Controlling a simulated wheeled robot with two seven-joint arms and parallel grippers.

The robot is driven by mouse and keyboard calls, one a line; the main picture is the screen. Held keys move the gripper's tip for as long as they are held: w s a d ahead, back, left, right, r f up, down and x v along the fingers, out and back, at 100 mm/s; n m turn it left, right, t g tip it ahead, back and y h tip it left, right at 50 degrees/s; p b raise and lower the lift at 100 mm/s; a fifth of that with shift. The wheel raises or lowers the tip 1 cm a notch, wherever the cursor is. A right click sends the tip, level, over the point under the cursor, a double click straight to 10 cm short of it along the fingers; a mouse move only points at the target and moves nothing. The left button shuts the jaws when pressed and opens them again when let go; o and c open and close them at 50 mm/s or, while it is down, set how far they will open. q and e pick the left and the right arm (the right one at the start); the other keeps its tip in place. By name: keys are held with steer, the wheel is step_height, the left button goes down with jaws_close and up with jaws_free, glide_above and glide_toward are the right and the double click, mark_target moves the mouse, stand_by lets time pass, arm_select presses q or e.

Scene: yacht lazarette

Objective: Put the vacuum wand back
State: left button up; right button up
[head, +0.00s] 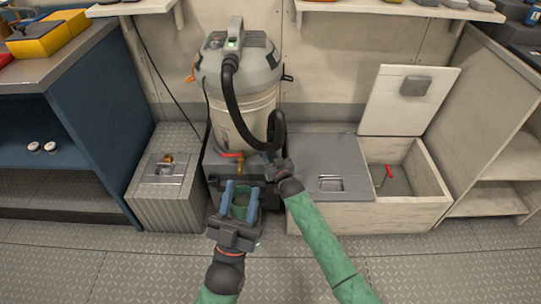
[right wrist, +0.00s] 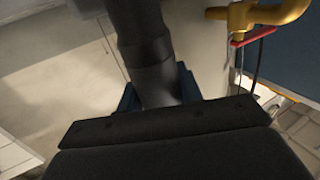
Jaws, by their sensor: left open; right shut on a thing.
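The grey and beige shop vacuum (head: 240,100) stands against the back wall, and its black hose (head: 232,105) loops down its front right side. My right gripper (head: 273,164) is low beside the vacuum, below the hose loop, and its jaws are mostly hidden in the head view. In the right wrist view, it is shut on a black stepped tube, the vacuum wand (right wrist: 145,50), between blue fingers. The wand's far end is out of view. My left gripper (head: 240,195) is open in front of the vacuum's base, fingers pointing up.
A brass pipe with a red handle (right wrist: 270,15) is close to the wand. A ribbed metal box (head: 165,205) stands left of the vacuum. A beige locker (head: 420,211) with its lid (head: 400,100) raised stands at the right. The patterned floor in front is clear.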

arm_select(q)
steer(key=shift+r+p, duration=0.25)
steer(key=shift+p, duration=0.05)
stand_by(0.4)
arm_select(e)
steer(key=o, duration=1.1)
steer(key=shift+c, duration=0.2)
steer(key=shift+f, duration=0.1)
